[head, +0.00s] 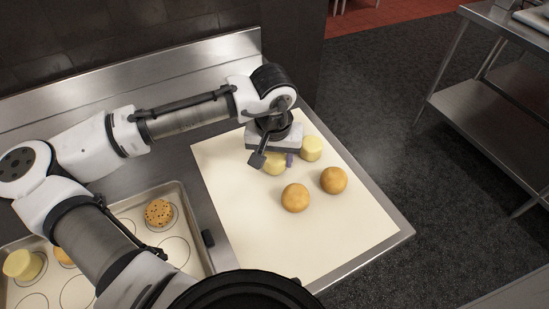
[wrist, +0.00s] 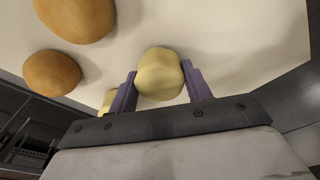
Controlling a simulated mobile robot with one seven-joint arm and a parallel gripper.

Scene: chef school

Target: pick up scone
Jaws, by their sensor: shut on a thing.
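The scone, a pale yellow round piece (wrist: 160,74), sits between the two purple fingers of my gripper (wrist: 161,80) in the wrist view. In the head view my gripper (head: 274,160) points down over the cream board (head: 235,205), shut on this scone (head: 274,168), whose top is partly hidden by the gripper. Whether it rests on the board or is slightly raised I cannot tell. A second pale yellow piece (head: 312,148) stands close beside my gripper on the right. It shows partly behind a finger in the wrist view (wrist: 109,100).
Two golden-brown buns (head: 295,197) (head: 333,180) lie on the board in front of my gripper. A baking tray (head: 192,220) at the left holds a speckled cookie (head: 159,212) and a pale piece (head: 22,264). A metal wall panel (head: 60,95) runs behind. The board's front is clear.

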